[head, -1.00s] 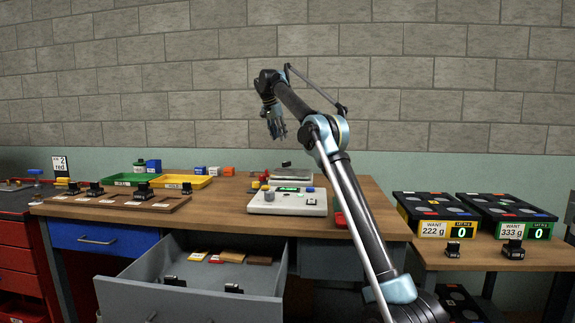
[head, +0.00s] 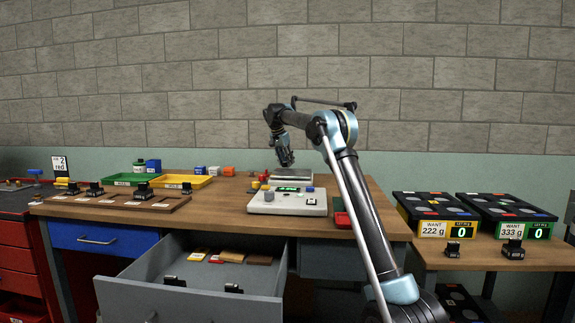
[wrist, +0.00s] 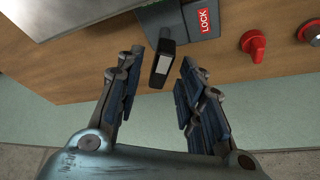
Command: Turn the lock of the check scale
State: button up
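In the wrist view a black lock lever (wrist: 165,60) with a pale face sticks out beside a red LOCK label (wrist: 203,22) on a grey block. A steel plate (wrist: 60,15) shows at the upper left, part of it cut off. My gripper (wrist: 160,68) is open, with one finger on each side of the lever, and I see no clear contact. In the head view my gripper (head: 286,158) hangs fingers down over the back of the bench, by a scale with a steel plate (head: 290,179). The lock is too small to make out there.
A pale unit with a green display (head: 290,203) stands in front. Two red knobs (wrist: 253,44) sit on the wood in the wrist view. A drawer (head: 200,283) is pulled out below. Green (head: 133,179) and yellow trays (head: 182,182) stand left; black trays (head: 435,207) stand right.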

jog(key=shift+w+d+f, duration=0.1)
jog(key=shift+f, duration=0.3)
grip_shut()
jog(key=shift+d, duration=0.1)
jog(key=shift+d+n+t+y, duration=0.1)
jog(key=shift+n+t+y, duration=0.3)
jog(key=shift+n, duration=1.2)
jog(key=shift+n+t+y, duration=0.1)
jog(key=shift+n+y, duration=0.6)
jog(key=shift+n, duration=0.9)
grip_release()
